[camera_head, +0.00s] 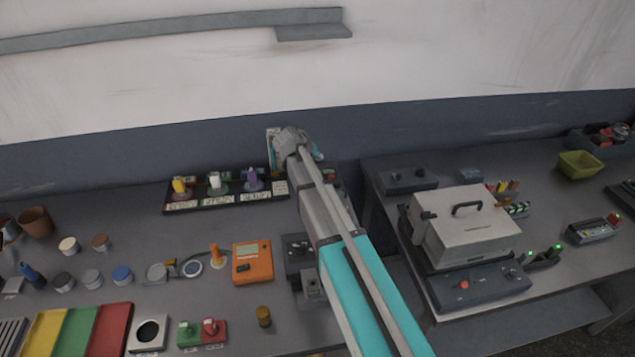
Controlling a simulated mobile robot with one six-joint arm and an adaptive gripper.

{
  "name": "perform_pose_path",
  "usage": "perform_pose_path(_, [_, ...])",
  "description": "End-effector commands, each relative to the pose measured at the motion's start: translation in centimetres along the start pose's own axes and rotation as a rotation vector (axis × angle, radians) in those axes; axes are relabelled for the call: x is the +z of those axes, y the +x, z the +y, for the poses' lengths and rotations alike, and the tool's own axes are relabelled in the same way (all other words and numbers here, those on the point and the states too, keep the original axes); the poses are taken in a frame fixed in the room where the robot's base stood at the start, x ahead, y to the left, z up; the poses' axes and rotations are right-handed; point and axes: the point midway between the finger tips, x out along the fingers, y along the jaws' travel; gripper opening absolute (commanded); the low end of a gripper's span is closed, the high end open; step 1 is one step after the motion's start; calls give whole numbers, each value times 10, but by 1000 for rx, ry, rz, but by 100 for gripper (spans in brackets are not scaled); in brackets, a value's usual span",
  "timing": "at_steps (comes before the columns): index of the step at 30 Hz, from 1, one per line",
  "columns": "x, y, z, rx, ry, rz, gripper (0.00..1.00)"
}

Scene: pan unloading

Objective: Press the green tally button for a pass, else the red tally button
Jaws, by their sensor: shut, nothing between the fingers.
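A small box in the front left has a green half with the green button (187,333) and a red half with the red button (211,327). Nothing covers either button. My arm reaches from the bottom right to the back of the table. My gripper (290,140) is a small grey shape at its far end, near the back wall and far from both buttons. It is shut and empty; its fingers are hard to make out.
An orange device (253,263) with a small display stands right of the button box. A labelled tray (215,203) holds several coloured items. Yellow, green and red trays (105,330) lie left. A silver case (466,231) stands on the right table, past a gap.

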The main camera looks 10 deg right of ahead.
Motion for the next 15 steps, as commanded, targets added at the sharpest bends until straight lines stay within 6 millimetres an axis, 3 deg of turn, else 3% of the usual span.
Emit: perform_pose_path(15, [24, 33, -23, 1, 1, -1, 0])
